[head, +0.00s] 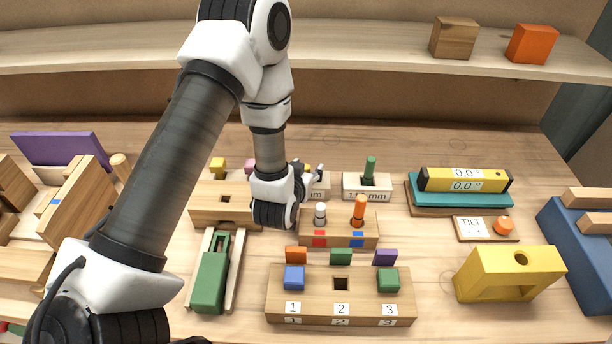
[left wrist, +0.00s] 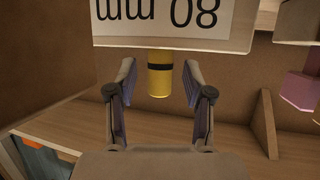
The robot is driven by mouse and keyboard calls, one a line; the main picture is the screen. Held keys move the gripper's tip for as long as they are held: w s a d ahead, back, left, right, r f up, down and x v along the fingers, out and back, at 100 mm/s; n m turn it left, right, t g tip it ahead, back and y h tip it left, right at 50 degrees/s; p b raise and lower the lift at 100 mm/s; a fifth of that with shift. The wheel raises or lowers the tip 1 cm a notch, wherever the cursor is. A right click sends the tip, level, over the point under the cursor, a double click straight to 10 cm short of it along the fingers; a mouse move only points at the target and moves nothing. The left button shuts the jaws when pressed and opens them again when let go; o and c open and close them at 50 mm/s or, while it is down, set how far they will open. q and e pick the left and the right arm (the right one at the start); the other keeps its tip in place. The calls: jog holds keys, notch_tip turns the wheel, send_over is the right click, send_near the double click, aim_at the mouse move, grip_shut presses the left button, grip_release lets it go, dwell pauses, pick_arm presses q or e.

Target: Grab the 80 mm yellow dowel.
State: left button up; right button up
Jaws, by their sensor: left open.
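The yellow dowel (left wrist: 159,75) has a dark band and stands out of a block (left wrist: 235,25) labelled "80 mm", which appears upside down in the left wrist view. My left gripper (left wrist: 157,82) is open, with one finger on each side of the dowel and a visible gap to both. In the head view my left gripper (head: 309,178) is at the labelled block (head: 320,189) and covers part of it. Only a small yellow bit of the dowel (head: 307,167) shows there. My right gripper is not in view.
A block labelled with a longer size (head: 367,194) holds a green dowel (head: 370,168) just right. In front stands a wooden block with a white peg (head: 320,212) and an orange peg (head: 359,208). A shelf (head: 350,52) runs across the back.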

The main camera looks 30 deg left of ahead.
pick_arm(q)
jog(key=c, duration=1)
jog(key=shift+o, duration=0.2)
jog(key=shift+r, duration=0.1)
notch_tip(320, 180, up, 10)
jog(key=shift+f, duration=0.1)
